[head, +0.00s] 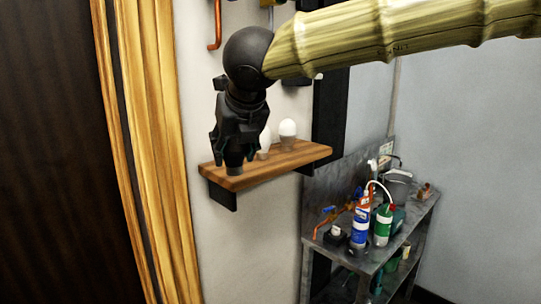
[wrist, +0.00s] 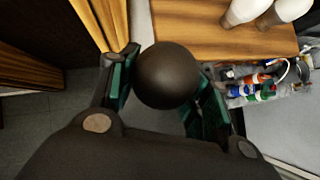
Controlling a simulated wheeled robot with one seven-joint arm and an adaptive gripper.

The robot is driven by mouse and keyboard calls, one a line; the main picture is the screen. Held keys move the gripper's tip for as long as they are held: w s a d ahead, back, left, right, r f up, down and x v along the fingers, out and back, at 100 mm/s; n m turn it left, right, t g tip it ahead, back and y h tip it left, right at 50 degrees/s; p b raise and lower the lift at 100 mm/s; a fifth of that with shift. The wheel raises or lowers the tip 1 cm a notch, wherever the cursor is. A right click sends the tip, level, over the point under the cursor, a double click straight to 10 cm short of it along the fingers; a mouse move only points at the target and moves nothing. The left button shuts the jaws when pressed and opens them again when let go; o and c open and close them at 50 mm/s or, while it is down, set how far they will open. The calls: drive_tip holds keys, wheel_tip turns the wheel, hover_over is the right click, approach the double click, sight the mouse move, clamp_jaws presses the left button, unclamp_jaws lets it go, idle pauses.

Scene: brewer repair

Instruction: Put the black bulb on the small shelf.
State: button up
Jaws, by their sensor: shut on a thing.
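My gripper (head: 234,150) points down at the left end of the small wooden shelf (head: 300,156). It is shut on the black bulb (wrist: 167,75), whose round dark top shows between the two fingers in the wrist view. In the head view the bulb's grey base (head: 235,170) shows below the fingertips, at the shelf's left end. I cannot tell whether the base touches the board. The fingers hide most of the bulb in the head view. The shelf also shows in the wrist view (wrist: 195,40).
Two white bulbs stand on the shelf right of my gripper, a near one (head: 264,141) and a farther one (head: 287,130). A metal cart (head: 345,256) with bottles and tools stands at the right. A wooden curtain-like panel (head: 150,150) is at the left.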

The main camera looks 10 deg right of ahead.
drive_tip(key=shift+w+r, duration=0.15)
drive_tip(key=shift+r, duration=0.1)
drive_tip(key=w+p, duration=0.1)
drive_tip(key=w, duration=0.3)
drive_tip(key=w+p, duration=0.2)
drive_tip(key=w, duration=0.3)
drive_tip(key=w+f+p, duration=0.1)
drive_tip(key=w+p, duration=0.1)
drive_tip(key=w, duration=0.2)
drive_tip(key=shift+w+a+f, duration=0.1)
drive_tip(key=shift+w+a, duration=0.1)
drive_tip(key=shift+a, duration=0.05)
drive_tip(key=shift+w+f, duration=0.1)
drive_tip(key=shift+w, duration=0.45)
drive_tip(key=shift+w+p, duration=0.3)
drive_tip(key=shift+p, duration=0.15)
drive_tip(key=shift+w+f+p, duration=0.2)
drive_tip(key=shift+p, duration=0.1)
drive_tip(key=shift+a+f+p, duration=0.1)
drive_tip(key=shift+f+p, duration=0.4)
drive_tip(key=shift+f, duration=1.1)
drive_tip(key=shift+f, duration=0.15)
drive_tip(key=o, duration=1.1)
drive_tip(key=shift+c, duration=0.2)
